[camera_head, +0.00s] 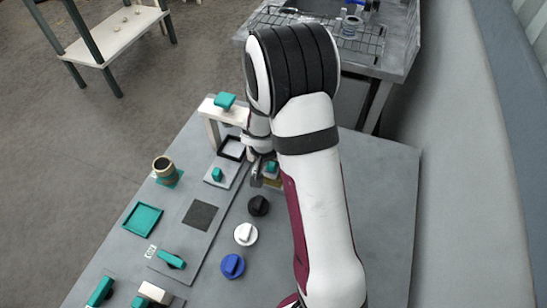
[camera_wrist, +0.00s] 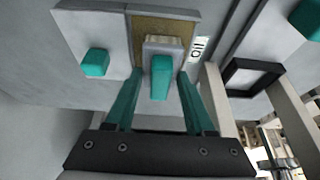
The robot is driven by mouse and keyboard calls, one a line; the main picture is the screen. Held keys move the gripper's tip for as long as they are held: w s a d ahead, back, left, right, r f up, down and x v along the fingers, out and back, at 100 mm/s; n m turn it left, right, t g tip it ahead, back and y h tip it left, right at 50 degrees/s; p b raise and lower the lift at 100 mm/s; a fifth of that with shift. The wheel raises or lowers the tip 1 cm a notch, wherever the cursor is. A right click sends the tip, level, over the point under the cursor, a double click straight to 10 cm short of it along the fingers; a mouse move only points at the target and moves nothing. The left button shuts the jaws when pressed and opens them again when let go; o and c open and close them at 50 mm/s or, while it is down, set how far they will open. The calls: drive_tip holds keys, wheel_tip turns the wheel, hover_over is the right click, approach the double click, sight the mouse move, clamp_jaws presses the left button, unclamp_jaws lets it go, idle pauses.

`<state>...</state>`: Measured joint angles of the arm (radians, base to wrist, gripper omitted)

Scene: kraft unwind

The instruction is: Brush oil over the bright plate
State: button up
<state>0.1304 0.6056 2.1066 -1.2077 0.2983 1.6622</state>
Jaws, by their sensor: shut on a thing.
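My gripper (camera_wrist: 160,76) has its two teal fingers on either side of the upright teal handle of a brush-like tool (camera_wrist: 160,64) with a pale grey block head. It is shut on this handle. The head is over a brownish-yellow pad (camera_wrist: 145,27) beside an "oil" label; I cannot tell whether they touch. A bright, pale plate (camera_wrist: 85,25) with a teal knob lies left of the pad in the wrist view. In the head view the bright plate (camera_head: 231,169) is left of my gripper (camera_head: 268,172), whose fingers are partly hidden by my arm.
A dark square plate (camera_head: 200,215) lies nearer on the same board. Black, white and blue knobs (camera_head: 232,265) stand to its right. A white stand (camera_head: 212,125) and a black frame (camera_head: 232,147) are behind. A teal tray (camera_head: 142,220) and cup (camera_head: 163,167) are at left.

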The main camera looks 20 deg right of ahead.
drive_tip(key=shift+f, duration=0.35)
idle(0.8)
drive_tip(key=shift+r, duration=2.55)
